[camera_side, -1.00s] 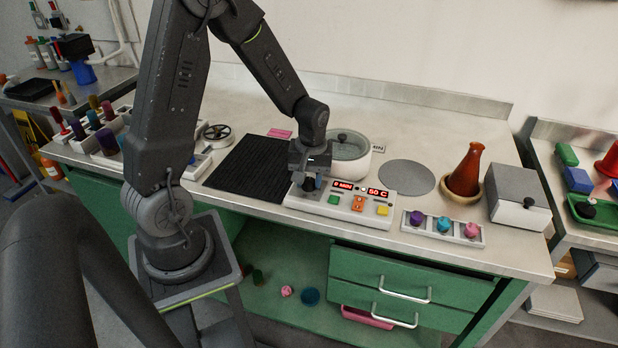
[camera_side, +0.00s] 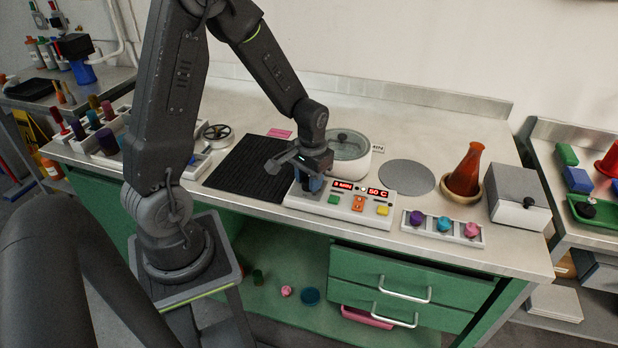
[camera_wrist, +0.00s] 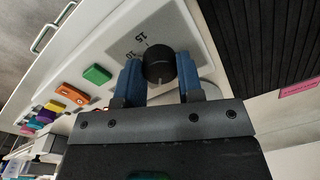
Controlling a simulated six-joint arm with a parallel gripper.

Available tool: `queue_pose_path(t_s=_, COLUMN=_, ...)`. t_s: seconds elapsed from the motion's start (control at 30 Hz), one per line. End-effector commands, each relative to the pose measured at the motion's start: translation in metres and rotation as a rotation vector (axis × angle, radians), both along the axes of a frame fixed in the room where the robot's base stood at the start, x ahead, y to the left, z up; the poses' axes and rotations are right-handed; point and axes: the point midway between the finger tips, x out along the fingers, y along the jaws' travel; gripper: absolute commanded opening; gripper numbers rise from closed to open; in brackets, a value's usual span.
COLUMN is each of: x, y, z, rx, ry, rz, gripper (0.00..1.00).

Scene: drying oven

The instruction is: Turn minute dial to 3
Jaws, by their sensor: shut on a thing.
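The minute dial (camera_wrist: 158,66) is a black round knob on the white control panel. My gripper (camera_wrist: 160,78) has its blue fingers on either side of the knob and is shut on it. Printed marks, one reading 15, show on the panel beside the dial. In the side view my gripper (camera_side: 312,186) is over the left end of the control panel (camera_side: 345,211) and hides the dial. The red minute display (camera_side: 343,185) appears to read 3 MIN, and the display beside it (camera_side: 378,192) reads 50 C.
Green (camera_side: 334,199), orange (camera_side: 358,202) and yellow (camera_side: 382,210) buttons sit on the panel. A lidded glass pot (camera_side: 350,160) stands close behind my gripper. A black ribbed mat (camera_side: 245,168) lies to the left. A tray with coloured knobs (camera_side: 430,228) is to the right.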

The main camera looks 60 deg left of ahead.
Motion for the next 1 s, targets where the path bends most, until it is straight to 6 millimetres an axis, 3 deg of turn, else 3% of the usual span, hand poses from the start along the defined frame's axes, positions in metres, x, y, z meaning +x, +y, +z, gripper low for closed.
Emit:
queue_pose_path(t_s=0.3, x=-0.0003, y=-0.0001, z=-0.0002, rx=0.000, ry=0.000, rz=-0.100, gripper=0.10)
queue_pose_path(t_s=0.77, x=-0.0004, y=-0.0001, z=-0.0004, rx=0.000, ry=0.001, rz=-0.111, gripper=0.10)
queue_pose_path(t_s=0.8, x=-0.0004, y=-0.0001, z=-0.0004, rx=0.000, ry=0.001, rz=-0.111, gripper=0.37)
queue_pose_path(t_s=1.0, x=-0.0003, y=-0.0001, z=-0.0003, rx=0.000, ry=0.000, rz=-0.110, gripper=0.56)
